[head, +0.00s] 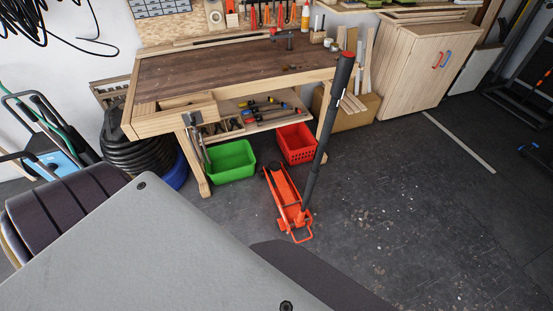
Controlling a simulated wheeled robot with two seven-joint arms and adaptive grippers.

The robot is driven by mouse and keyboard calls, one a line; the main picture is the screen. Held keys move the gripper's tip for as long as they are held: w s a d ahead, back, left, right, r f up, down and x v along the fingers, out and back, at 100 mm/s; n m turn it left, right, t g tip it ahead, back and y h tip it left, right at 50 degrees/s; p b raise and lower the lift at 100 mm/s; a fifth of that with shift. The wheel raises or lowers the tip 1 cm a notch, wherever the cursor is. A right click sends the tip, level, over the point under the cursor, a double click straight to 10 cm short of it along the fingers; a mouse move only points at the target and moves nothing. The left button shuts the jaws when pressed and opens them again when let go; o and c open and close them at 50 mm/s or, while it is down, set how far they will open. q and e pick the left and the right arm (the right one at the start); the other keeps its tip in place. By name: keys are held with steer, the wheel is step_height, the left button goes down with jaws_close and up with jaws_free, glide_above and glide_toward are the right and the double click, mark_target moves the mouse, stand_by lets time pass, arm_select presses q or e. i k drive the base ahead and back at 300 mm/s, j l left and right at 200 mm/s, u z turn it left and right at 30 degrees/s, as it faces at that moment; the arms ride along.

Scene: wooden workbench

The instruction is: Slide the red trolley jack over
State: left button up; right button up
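The red trolley jack (284,190) stands on the dark floor in front of the workbench, right of the green bin. Its long black handle (324,140) rises, tilted to the right, from the near end of the jack to above the bench's right front corner. Neither of my grippers shows in the head view. Parts of my own body cover the lower left of the picture.
The wooden workbench (220,75) stands behind the jack. A green bin (231,163) and a red crate (297,142) sit on the floor by it. A wooden cabinet (408,70) stands at the back right. The floor (420,210) right of the jack is largely clear.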

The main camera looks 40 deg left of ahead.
mark_target(288, 199)
steer(key=u, duration=0.95)
